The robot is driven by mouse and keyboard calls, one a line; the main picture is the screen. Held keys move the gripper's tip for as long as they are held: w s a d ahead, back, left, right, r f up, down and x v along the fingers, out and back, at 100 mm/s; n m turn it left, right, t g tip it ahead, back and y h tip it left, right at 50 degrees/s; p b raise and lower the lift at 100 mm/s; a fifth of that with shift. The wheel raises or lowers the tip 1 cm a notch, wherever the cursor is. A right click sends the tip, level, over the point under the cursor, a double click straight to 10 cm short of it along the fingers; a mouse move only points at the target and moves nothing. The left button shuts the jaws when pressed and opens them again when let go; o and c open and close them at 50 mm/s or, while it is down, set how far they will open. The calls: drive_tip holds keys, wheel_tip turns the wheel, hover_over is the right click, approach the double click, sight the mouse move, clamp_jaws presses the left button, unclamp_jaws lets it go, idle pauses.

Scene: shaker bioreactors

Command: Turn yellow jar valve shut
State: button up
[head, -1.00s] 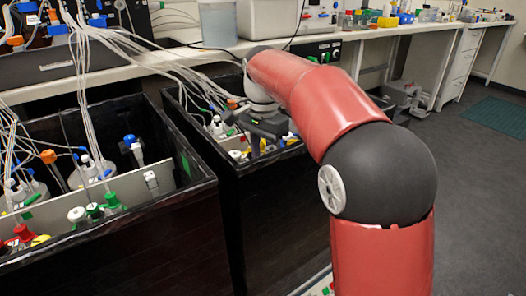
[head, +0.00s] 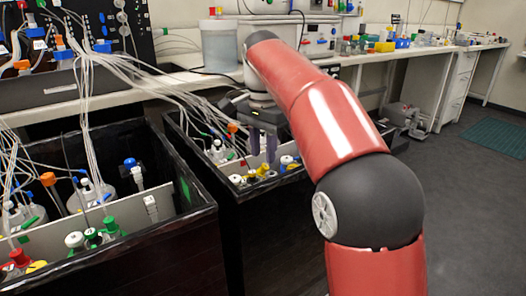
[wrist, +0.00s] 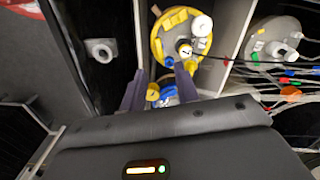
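In the wrist view, a jar with a yellow lid (wrist: 159,45) stands in a compartment beyond my gripper (wrist: 160,88). White and dark fittings rise from the lid. A small yellow valve-like knob (wrist: 152,93) and a blue part show low between my two purple fingers. The fingers are apart, and I see no contact with the knob; its handle angle is too small to tell. In the head view, my gripper (head: 264,152) hangs fingers-down over the right black bin, above small yellow parts (head: 262,171) near its front wall. My gripper's dark body hides some of the bin.
The right black bin (head: 270,215) has high walls around the jars. Tubing (head: 150,70) runs from the rack at left into the bins. The left bin holds jars with a red valve (head: 20,257) and green valves (head: 93,238). Floor at right is clear.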

drive_tip(key=o, duration=0.4)
drive_tip(key=shift+n, duration=0.3)
drive_tip(key=shift+o, duration=0.6)
drive_tip(key=n, duration=0.6)
drive_tip(key=shift+s+f, duration=0.1)
drive_tip(key=shift+f, duration=0.05)
drive_tip(key=n, duration=0.6)
drive_tip(key=shift+f, duration=0.1)
drive_tip(key=n, duration=0.5)
drive_tip(key=shift+a+f, duration=0.1)
drive_tip(key=shift+f, duration=0.05)
wheel_tip(320, 180, down, 8)
drive_tip(key=shift+s+r, duration=0.1)
drive_tip(key=shift+r, duration=0.05)
drive_tip(key=shift+c, duration=0.2)
